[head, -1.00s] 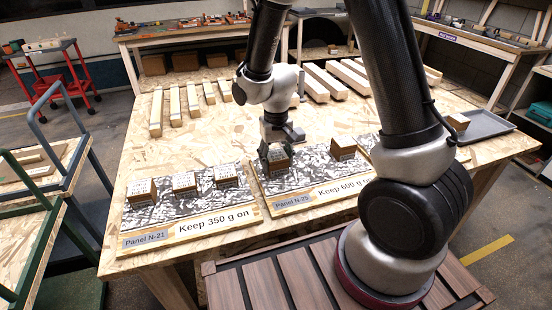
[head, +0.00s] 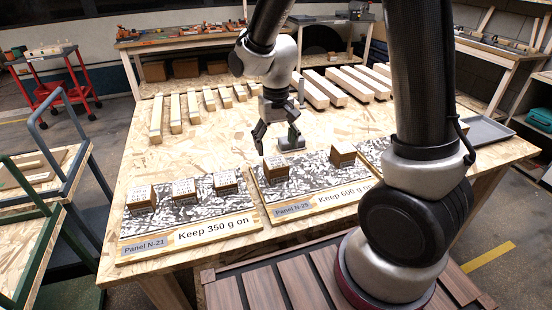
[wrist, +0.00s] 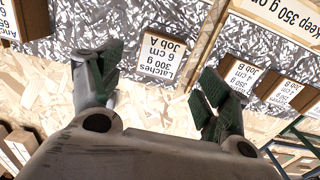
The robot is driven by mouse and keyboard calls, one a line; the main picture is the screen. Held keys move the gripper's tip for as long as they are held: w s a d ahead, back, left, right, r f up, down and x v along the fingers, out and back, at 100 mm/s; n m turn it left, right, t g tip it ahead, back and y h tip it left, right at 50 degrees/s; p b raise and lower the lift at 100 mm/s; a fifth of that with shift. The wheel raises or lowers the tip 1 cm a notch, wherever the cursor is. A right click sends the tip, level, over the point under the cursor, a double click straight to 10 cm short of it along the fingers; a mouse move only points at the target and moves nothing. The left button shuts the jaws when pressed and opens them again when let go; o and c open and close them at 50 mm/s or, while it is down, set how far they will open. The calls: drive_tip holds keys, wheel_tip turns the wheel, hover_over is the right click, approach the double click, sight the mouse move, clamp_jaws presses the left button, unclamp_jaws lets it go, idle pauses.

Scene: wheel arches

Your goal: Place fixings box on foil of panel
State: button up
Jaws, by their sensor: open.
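A brown fixings box (head: 275,172) with a white label stands on the foil of Panel N-25 (head: 300,184), at its left end. In the wrist view, the label on this box (wrist: 163,57) reads Latches, 300 g, 6 cm, Job A. A second box (head: 343,155) stands at the right end of that foil, and its edge shows at the wrist view's upper left (wrist: 8,22). Panel N-25 is marked "Keep 600 g", the rest hidden by my arm. My gripper (head: 278,143) is open and empty, behind and above the Latches box, apart from it.
Panel N-21 (head: 190,234), marked "Keep 350 g on", carries three boxes on its foil. Another panel is partly hidden behind my arm. Timber blocks (head: 335,88) line the table's back. A grey tray (head: 487,130) lies at the right. Bare board (head: 215,140) lies behind the panels.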

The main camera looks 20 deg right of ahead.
sight(276, 162)
drive_tip(key=s+d+r+t, duration=0.1)
drive_tip(key=s+d+r, duration=0.25)
drive_tip(key=r, duration=0.35)
drive_tip(key=s+d+r+t, duration=0.1)
drive_tip(key=s+d+r, duration=0.2)
drive_tip(key=d+r, duration=0.3)
drive_tip(key=s+d+r+t, duration=0.1)
drive_tip(key=s+d+r, duration=0.1)
drive_tip(key=s, duration=0.4)
drive_tip(key=s+d+r+t, duration=0.1)
drive_tip(key=s+d+r, duration=0.2)
drive_tip(key=s, duration=0.3)
drive_tip(key=shift+s+d+r, duration=0.2)
drive_tip(key=shift+s+r, duration=0.1)
drive_tip(key=shift+r, duration=0.15)
